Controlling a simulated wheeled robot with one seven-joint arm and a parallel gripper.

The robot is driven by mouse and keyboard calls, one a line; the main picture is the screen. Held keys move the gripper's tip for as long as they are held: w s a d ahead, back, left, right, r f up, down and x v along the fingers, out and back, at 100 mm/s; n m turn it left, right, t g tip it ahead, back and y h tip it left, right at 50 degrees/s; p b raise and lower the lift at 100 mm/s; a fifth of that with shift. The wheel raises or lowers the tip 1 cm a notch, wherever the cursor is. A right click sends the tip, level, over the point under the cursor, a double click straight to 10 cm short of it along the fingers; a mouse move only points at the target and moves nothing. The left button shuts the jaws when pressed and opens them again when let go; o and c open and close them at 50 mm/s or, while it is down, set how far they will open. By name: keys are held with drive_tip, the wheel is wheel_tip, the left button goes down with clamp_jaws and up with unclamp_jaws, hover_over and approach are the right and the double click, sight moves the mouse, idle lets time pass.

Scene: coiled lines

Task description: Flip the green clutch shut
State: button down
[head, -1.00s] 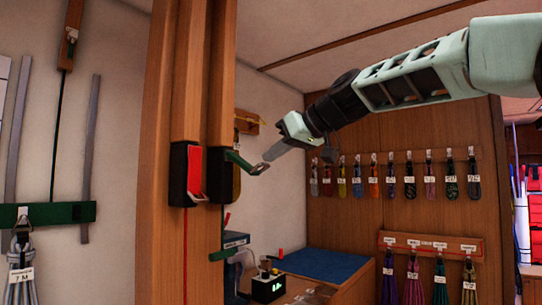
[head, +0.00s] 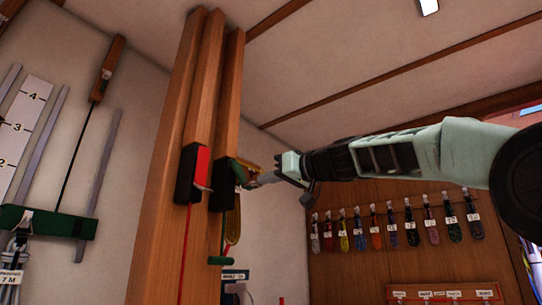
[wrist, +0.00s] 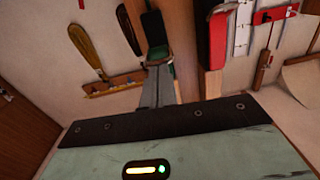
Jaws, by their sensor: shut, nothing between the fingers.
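The green clutch is a black housing (head: 221,188) on the right-hand wooden post, with a short green lever (head: 239,173) at its right side. The lever lies close to the housing; whether it is fully flat is hard to tell. My gripper (head: 257,181) is shut and empty, its fingertips at the lever from the right, seemingly touching it. In the wrist view the shut fingers (wrist: 160,86) point at the green lever (wrist: 159,54) below the black housing (wrist: 153,27). The tips partly cover the lever's end.
A red clutch (head: 202,168) sits just left on the neighbouring post. A row of coloured coils (head: 388,225) hangs on the back wall.

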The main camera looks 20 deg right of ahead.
drive_tip(key=w+a+f+t+y+b, duration=0.1)
drive_tip(key=w+f+b, duration=0.4)
drive_tip(key=b, duration=0.8)
drive_tip(key=shift+a+f+t+y, duration=0.2)
drive_tip(key=shift+a+t+y, duration=0.2)
drive_tip(key=shift+a+t, duration=0.55)
